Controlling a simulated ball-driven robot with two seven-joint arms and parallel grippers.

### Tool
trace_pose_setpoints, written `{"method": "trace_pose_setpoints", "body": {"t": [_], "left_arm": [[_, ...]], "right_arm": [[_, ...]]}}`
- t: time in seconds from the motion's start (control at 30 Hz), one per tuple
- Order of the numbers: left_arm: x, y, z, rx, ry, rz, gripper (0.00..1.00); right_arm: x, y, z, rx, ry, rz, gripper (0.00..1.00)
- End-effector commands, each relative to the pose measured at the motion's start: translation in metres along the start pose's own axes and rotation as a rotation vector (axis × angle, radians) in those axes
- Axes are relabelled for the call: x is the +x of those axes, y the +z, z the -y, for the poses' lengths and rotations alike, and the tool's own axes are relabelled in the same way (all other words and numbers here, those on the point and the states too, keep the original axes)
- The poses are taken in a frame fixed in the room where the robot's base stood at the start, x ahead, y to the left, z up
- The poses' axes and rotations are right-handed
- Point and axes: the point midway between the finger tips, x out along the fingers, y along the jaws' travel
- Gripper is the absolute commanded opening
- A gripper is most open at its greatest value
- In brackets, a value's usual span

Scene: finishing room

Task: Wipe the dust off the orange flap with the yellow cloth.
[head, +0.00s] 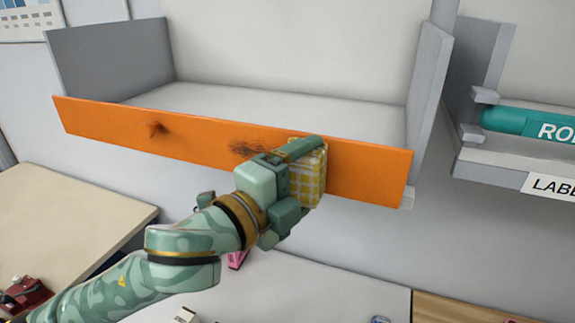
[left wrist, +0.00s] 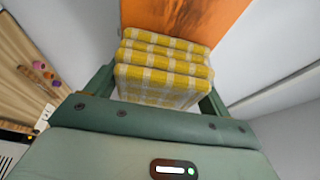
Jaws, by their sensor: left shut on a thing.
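The orange flap (head: 365,172) runs along the front of a grey wall bin, with a round orange knob (head: 151,130) on its left part. A dark dust smudge (head: 245,148) shows on the flap near its middle, just left of my gripper. My left gripper (head: 300,172) is shut on the folded yellow checked cloth (head: 312,178), which lies at the flap's face right of the smudge. In the left wrist view the cloth (left wrist: 165,70) sits between the fingers, with the orange flap (left wrist: 185,15) behind it. Whether more dust is hidden behind the cloth, I cannot tell. My right gripper is out of view.
The grey bin's inside (head: 270,102) looks empty. A second shelf on the right holds a teal roll (head: 525,122) with a white label strip (head: 550,187) below. A beige table (head: 65,220) is at lower left, and a white surface (head: 330,290) lies below the bin.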

Motion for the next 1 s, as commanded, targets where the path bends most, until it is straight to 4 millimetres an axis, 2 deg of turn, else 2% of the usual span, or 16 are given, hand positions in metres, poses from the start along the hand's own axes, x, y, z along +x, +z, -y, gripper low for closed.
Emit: {"method": "trace_pose_setpoints", "body": {"t": [0.13, 0.37, 0.7, 1.0], "left_arm": [[0.003, -0.009, 0.001, -0.001, 0.0, 0.0, 0.63], [0.002, -0.01, 0.001, -0.001, 0.001, 0.001, 0.63], [-0.009, 0.02, 0.001, 0.002, 0.001, 0.004, 0.63], [-0.013, 0.033, 0.001, 0.002, 0.001, 0.003, 0.63]], "right_arm": [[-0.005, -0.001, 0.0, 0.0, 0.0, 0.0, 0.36], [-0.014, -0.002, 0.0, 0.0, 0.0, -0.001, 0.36], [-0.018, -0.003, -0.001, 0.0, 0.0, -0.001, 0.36], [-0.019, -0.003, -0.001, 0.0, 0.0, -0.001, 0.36]]}}
